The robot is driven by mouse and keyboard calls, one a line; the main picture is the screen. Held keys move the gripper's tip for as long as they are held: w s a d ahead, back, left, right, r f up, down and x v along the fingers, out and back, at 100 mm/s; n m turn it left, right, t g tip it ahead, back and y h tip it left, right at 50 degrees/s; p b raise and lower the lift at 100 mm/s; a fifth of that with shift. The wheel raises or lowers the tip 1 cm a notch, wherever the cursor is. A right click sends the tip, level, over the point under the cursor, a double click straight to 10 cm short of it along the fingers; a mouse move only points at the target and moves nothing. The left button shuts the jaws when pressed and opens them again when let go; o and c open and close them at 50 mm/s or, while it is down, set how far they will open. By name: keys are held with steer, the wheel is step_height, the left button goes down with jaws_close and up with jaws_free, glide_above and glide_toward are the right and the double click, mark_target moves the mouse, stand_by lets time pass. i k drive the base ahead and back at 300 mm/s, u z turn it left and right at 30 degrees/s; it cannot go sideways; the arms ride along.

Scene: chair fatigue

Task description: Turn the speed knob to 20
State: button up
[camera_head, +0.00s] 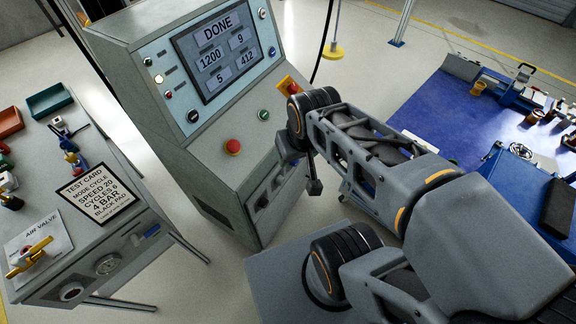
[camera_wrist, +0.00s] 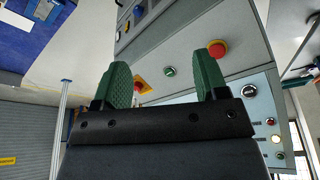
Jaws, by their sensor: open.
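The grey console (camera_head: 215,185) has a tilted screen (camera_head: 228,50) reading DONE, 1200, 9, 5 and 412. The test card (camera_head: 92,196) reads SPEED 20. In the wrist view, my gripper (camera_wrist: 166,66) is open and empty, its green fingers apart in front of the console. In the head view its fingers are not clearly visible.
A red push button (camera_head: 232,146), a green button (camera_head: 264,115) and a red button on yellow (camera_head: 288,85) line the console's lower slope. The left bench holds an air valve (camera_head: 32,254) and bins. A blue bench (camera_head: 410,105) stands at the right.

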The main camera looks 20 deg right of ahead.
mark_target(280, 180)
steer(key=z, duration=1.15)
steer(key=k, duration=0.6)
steer(key=u, duration=1.15)
